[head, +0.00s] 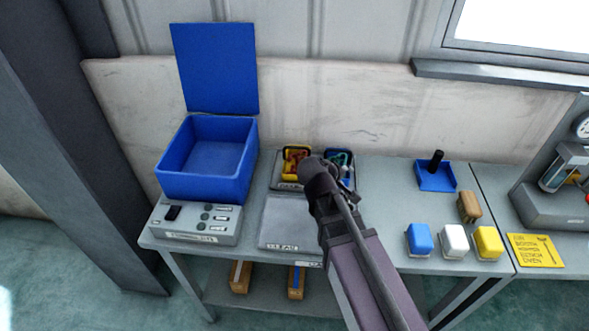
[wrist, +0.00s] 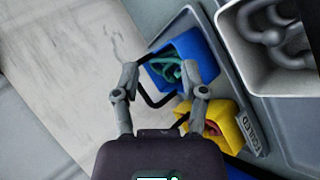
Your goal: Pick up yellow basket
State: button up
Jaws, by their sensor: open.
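The yellow basket (head: 289,168) sits on a grey labelled tray at the back of the table, with a dark handle and reddish contents. It also shows in the wrist view (wrist: 228,122), below and right of my gripper's fingers and partly hidden by one finger. A blue basket (wrist: 207,50) with green contents and a black handle stands beside it. My gripper (wrist: 165,86) is open and empty. In the wrist view the blue basket's handle appears between its fingers; I cannot tell how far below. In the head view my gripper (head: 318,170) is over the baskets and hides part of them.
An open blue box (head: 205,185) and a grey control panel (head: 195,222) stand at left. The tray marked CLEAN (head: 287,218) is in front and looks empty. Blue, white and yellow blocks (head: 487,243) stand at right. A wall closes off the back.

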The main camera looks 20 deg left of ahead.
aim_at(296, 148)
jog(key=s+a+r+n+t+y+b, duration=0.1)
jog(key=s+a+n+t, duration=0.1)
jog(key=a, duration=0.7)
jog(key=s+a+r+n+t+y+b, duration=0.1)
jog(key=s+a+r+n+t+y, duration=0.1)
jog(key=a, duration=0.7)
jog(key=n+t, duration=0.1)
jog(key=n, duration=0.1)
jog(key=shift+s+a+r+n, duration=0.15)
jog(key=shift+s+n, duration=0.1)
jog(key=shift+n, duration=0.15)
jog(key=shift+w, duration=0.1)
jog(key=shift+b+x, duration=1.5)
jog(key=shift+x, duration=2.75)
jog(key=shift+a+b+x, duration=0.1)
jog(key=shift+b+x, duration=0.35)
jog(key=shift+x, duration=0.85)
jog(key=shift+a+b+x, duration=0.15)
jog(key=shift+b+x, duration=0.25)
jog(key=shift+x, duration=0.9)
jog(key=shift+d, duration=0.1)
jog(key=shift+r, duration=0.1)
grip_shut()
